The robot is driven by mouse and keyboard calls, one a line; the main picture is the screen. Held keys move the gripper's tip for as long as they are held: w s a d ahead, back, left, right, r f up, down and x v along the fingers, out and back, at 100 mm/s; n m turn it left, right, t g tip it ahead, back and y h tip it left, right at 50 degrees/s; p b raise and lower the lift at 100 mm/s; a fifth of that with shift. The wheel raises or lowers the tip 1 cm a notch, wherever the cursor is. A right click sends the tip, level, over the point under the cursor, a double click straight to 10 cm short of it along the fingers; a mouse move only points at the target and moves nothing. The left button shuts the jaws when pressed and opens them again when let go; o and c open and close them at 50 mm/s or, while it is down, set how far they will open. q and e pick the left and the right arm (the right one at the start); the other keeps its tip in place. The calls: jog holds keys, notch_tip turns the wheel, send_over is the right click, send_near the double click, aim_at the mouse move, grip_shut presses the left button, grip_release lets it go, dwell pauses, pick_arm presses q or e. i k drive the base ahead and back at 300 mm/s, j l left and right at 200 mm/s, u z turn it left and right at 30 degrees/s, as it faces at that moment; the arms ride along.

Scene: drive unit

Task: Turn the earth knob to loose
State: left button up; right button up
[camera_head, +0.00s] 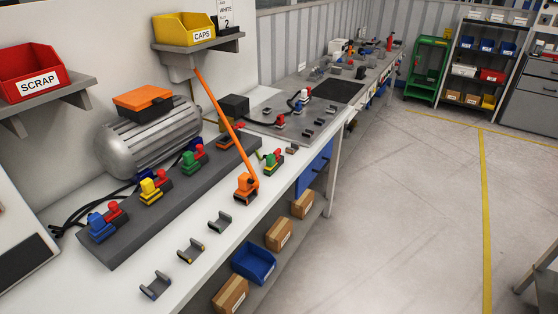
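A green connector block with a red top (193,158) stands on the long dark grey bar on the workbench, between a yellow block and an orange-red one. No readable label shows which one carries the earth knob. The knobs are too small to tell how they are turned. Neither of my grippers is in view.
Blue (98,223) and yellow (150,187) blocks stand on the grey bar (130,243). A grey motor (150,140) lies behind it. A long orange strip slopes down to an orange block (245,188). Empty grey cradles line the bench front. The floor at right is clear.

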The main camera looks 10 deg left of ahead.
aim_at(277, 152)
jog(key=i+l+u, duration=0.6)
jog(key=i+l, duration=0.1)
jog(key=l, duration=0.1)
